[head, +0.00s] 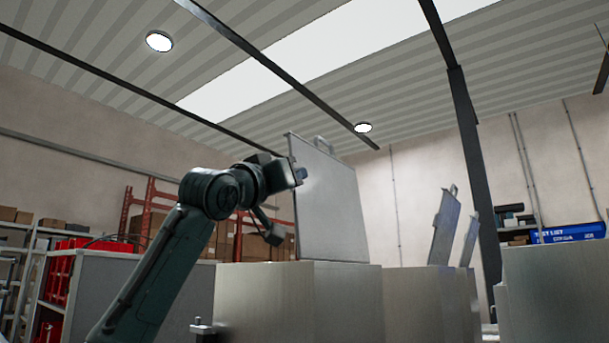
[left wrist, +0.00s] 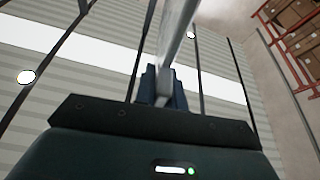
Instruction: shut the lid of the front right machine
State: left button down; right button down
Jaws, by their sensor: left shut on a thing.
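A grey metal lid (head: 328,203) with a handle on top stands raised, nearly upright, on the nearest boxy machine (head: 300,305). My left gripper (head: 300,174) comes from the left and is shut on the lid's near left edge, high up. In the left wrist view the dark fingers (left wrist: 163,88) close around the thin lid edge (left wrist: 176,35), which runs up out of the picture. The frames do not label this machine as the front right one. My right gripper is not in view.
Behind to the right, another machine (head: 430,305) stands in the row, with tilted-up lids (head: 445,228) above that part. A further metal body (head: 556,290) fills the right edge. A grey cabinet (head: 120,285) and red racks stand left. Space above the lid is clear.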

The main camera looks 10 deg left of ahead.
pick_arm(q)
jog(key=shift+w+a+f+n+y, duration=0.1)
jog(key=shift+w+a+n+y, duration=0.15)
jog(key=shift+a+n, duration=0.25)
jog(key=shift+w+a+f+n+y, duration=0.1)
jog(key=shift+a+n+y, duration=0.2)
jog(key=shift+n, duration=0.3)
jog(key=c, duration=1.5)
grip_release()
jog(key=shift+o, duration=0.2)
jog(key=shift+r, duration=0.1)
